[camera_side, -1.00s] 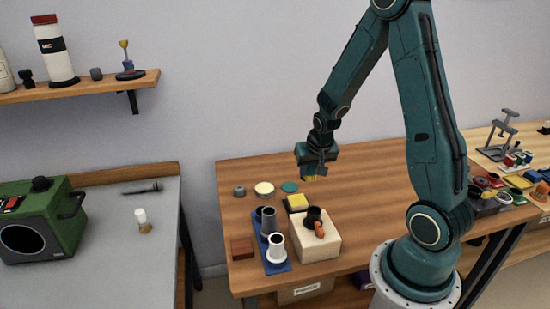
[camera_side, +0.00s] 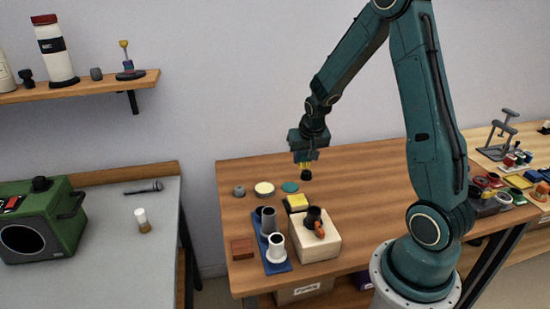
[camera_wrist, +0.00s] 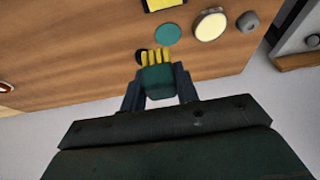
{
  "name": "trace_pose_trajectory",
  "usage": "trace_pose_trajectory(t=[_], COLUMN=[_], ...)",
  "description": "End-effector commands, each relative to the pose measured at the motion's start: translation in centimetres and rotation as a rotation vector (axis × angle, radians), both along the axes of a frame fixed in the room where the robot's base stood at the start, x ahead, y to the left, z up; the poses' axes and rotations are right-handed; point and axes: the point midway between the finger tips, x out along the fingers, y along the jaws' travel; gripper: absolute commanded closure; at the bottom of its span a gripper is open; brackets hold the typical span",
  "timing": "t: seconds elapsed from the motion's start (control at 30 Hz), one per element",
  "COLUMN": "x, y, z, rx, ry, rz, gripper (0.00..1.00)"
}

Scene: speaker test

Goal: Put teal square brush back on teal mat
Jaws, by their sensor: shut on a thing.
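My gripper (camera_wrist: 160,84) is shut on the teal square brush (camera_wrist: 159,81), its yellow bristles pointing away from the gripper. In the side view, my gripper (camera_side: 305,154) is in the air over the back of the wooden table, with the yellow bristles of the brush (camera_side: 304,165) showing below it. The teal mat (camera_side: 290,188) is a flat round disc lying bare on the table, below and left of the brush. In the wrist view the teal mat (camera_wrist: 167,35) is just beyond the bristles, apart from them.
A small black object (camera_side: 306,175) is on the table below the brush, partly hidden in the wrist view. A cream disc (camera_side: 264,189) and a grey knob (camera_side: 239,190) lie left of the mat. A yellow block on a dark base (camera_side: 297,202) is in front.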

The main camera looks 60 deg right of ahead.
Motion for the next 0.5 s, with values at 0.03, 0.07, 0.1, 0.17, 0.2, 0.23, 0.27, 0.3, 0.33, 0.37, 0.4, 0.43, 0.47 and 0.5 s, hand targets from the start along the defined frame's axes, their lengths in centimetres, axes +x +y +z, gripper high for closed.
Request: trace_pose_trajectory(t=[0.03,0.07,0.1,0.17,0.2,0.23,0.27,0.3,0.33,0.37,0.4,0.43,0.47,0.5], x=[0.9,1.3,1.9,2.7,3.2,3.6,3.9,4.3,4.6,4.9,5.2,5.4,5.5,5.7], y=[-0.5,-0.8,-1.1,-1.6,-1.8,-2.1,-2.2,-2.5,-2.7,-2.8,-3.0,-3.1,-3.2,-3.2], z=[0.8,1.2,1.8,2.7,3.3,3.7,4.2,4.7,5.1,5.5,6.0,6.3,6.5,6.8], rx=[-0.003,-0.003,-0.004,-0.004,-0.004,-0.003,-0.003,-0.003,-0.003,-0.002,-0.001,-0.001,-0.001,0.000], ry=[-0.004,-0.004,-0.005,-0.005,-0.005,-0.004,-0.004,-0.004,-0.004,-0.004,-0.004,-0.004,-0.004,-0.003], rz=[-0.001,-0.001,0.000,0.000,0.000,0.000,-0.001,-0.001,-0.001,-0.001,0.000,0.000,0.000,0.001], gripper=[0.88,0.88,0.88,0.88,0.88,0.88,0.88,0.88,0.88,0.88,0.88,0.88,0.88,0.88])
